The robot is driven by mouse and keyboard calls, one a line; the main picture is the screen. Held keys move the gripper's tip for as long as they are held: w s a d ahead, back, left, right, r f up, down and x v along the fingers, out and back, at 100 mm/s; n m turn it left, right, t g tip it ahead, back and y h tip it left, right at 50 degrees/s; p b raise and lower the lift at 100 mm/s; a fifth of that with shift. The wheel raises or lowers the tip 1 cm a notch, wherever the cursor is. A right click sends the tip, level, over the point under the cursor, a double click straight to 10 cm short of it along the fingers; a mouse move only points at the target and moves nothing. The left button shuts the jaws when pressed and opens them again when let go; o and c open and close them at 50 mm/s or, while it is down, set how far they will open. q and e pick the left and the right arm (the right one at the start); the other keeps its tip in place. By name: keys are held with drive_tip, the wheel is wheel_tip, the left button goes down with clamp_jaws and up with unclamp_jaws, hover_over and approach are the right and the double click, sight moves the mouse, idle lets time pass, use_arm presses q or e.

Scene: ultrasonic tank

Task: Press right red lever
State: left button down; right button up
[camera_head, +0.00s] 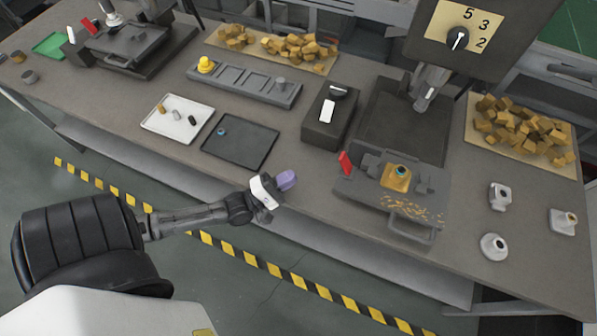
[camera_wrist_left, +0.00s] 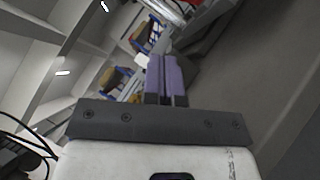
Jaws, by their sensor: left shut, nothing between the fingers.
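The right red lever (camera_head: 345,162) is a small red tab on the left side of the right grey machine fixture (camera_head: 350,188), near the table's front. A second red lever (camera_head: 89,26) sits on the left machine at the upper left. My left gripper (camera_head: 287,180), with purple fingertips, is shut and empty at the table's front edge, to the left of the right red lever and apart from it. The left wrist view shows its two purple fingers (camera_wrist_left: 166,78) together; the red lever cannot be made out there. My right gripper is not in view.
A yellow part (camera_head: 397,176) sits on the right fixture, with chips in front. Behind my left gripper are a dark tray (camera_head: 240,148), a white tray (camera_head: 165,130) and a black box (camera_head: 322,128). Loose metal parts (camera_head: 494,246) stand at the right.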

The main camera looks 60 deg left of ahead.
use_arm(q)
approach(346, 163)
drive_tip(key=w+a+r, duration=0.2)
drive_tip(key=w+a, duration=0.1)
drive_tip(key=a, duration=0.1)
drive_tip(key=d, duration=0.1)
drive_tip(key=w+d+r, duration=0.1)
drive_tip(key=w+d, duration=0.1)
drive_tip(key=shift+w+d+r+p, duration=0.15)
drive_tip(key=shift+r+p, duration=0.1)
drive_tip(key=shift+p, duration=0.1)
